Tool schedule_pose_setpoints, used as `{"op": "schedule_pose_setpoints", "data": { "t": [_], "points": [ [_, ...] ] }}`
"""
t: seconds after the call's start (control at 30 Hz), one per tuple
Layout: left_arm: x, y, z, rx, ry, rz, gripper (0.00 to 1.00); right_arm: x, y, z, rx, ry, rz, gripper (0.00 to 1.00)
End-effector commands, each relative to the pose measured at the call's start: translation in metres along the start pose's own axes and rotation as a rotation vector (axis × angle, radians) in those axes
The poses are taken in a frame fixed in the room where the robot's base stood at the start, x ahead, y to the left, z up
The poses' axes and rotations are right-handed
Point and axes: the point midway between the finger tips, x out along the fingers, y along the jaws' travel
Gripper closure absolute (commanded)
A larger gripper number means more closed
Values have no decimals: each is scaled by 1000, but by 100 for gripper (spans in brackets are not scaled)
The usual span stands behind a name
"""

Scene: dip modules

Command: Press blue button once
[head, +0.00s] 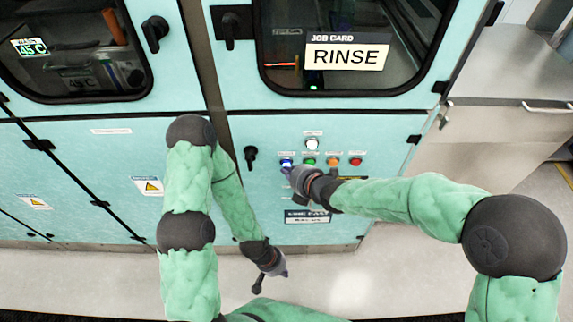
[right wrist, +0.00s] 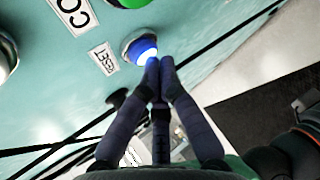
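The blue button (head: 287,162) is at the left end of a row of buttons on the teal machine panel, and it glows. It also shows in the right wrist view (right wrist: 138,46), beside a label reading RESET. My right gripper (head: 290,171) is shut and empty, its fingertips together (right wrist: 158,63) at the button's lower edge. I cannot tell whether they touch it. My left gripper (head: 281,271) hangs low in front of the machine, away from the buttons, and its fingers are too small to read.
A green button (head: 309,162), an orange button (head: 333,161) and a red button (head: 356,162) continue the row. A white lit button (head: 312,144) is above. A black knob (head: 251,155) is to the left. A RINSE job card (head: 347,55) is on the window above.

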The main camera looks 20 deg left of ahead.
Motion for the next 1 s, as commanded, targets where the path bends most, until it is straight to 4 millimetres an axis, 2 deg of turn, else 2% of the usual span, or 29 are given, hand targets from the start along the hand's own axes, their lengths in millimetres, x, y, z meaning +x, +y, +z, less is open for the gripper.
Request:
{"op": "schedule_pose_setpoints", "data": {
  "t": [0.73,1.0],
  "points": [
    [2,-1,0,0,0,0,100,4,1,4,1,-1,0,100],
    [8,-3,0,0,0,0,100,-1,-1,-1,0,-1,1,100]
  ]
}}
